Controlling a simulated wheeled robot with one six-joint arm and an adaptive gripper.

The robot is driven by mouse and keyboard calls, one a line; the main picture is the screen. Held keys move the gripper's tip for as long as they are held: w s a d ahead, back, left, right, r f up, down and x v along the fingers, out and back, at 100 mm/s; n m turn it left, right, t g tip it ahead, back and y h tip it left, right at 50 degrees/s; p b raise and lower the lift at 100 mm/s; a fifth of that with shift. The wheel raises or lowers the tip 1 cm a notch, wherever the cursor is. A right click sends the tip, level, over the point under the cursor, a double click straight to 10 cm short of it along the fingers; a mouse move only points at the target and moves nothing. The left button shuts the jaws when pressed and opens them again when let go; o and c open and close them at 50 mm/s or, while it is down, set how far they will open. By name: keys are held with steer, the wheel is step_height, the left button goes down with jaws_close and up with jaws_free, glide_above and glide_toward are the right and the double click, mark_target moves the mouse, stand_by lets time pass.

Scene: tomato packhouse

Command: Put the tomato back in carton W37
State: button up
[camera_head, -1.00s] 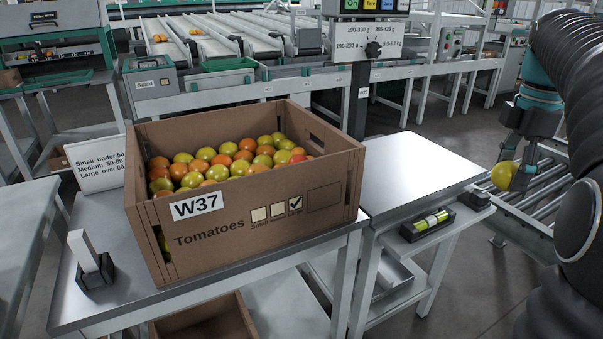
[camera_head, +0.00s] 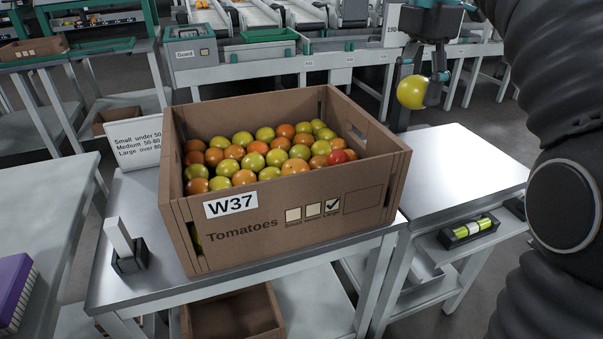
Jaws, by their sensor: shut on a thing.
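Carton W37 (camera_head: 290,228) is a brown open-topped carton on a metal-topped table, with a white W37 label and the word Tomatoes on its front. It holds many yellow-green, orange and red tomatoes (camera_head: 253,161) below its rim. My gripper (camera_head: 430,92) points down and is shut on a yellow tomato (camera_head: 409,92). It holds the tomato above and beyond the carton's right side, over the back of the neighbouring metal surface. The tomato is apart from the carton. The finger on the far side is partly hidden.
A bare metal surface (camera_head: 455,170) stands right of the carton, with a black tray holding a level (camera_head: 468,232) below its front edge. A size sign (camera_head: 137,143) stands behind left, and a small upright block (camera_head: 122,245) at front left. A sorting line runs behind.

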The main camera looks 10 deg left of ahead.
steer(key=s+a+r+n, duration=0.2)
steer(key=s+a+r, duration=0.1)
steer(key=a, duration=0.5)
steer(key=s+a+f, duration=0.1)
steer(key=a+f, duration=0.1)
steer(key=a, duration=0.1)
steer(key=a+f, duration=0.2)
steer(key=a, duration=0.1)
steer(key=s+a+f, duration=0.1)
steer(key=a+f, duration=0.1)
steer(key=a, duration=0.2)
steer(key=shift+s+f, duration=0.35)
steer(key=shift+s+a+f, duration=0.1)
steer(key=shift+a+f, duration=0.2)
steer(key=shift+a, duration=0.05)
steer(key=shift+f+b, duration=0.4)
steer(key=shift+f, duration=1.5)
steer(key=shift+f, duration=0.6)
steer(key=o, duration=0.8)
steer(key=shift+r, duration=0.1)
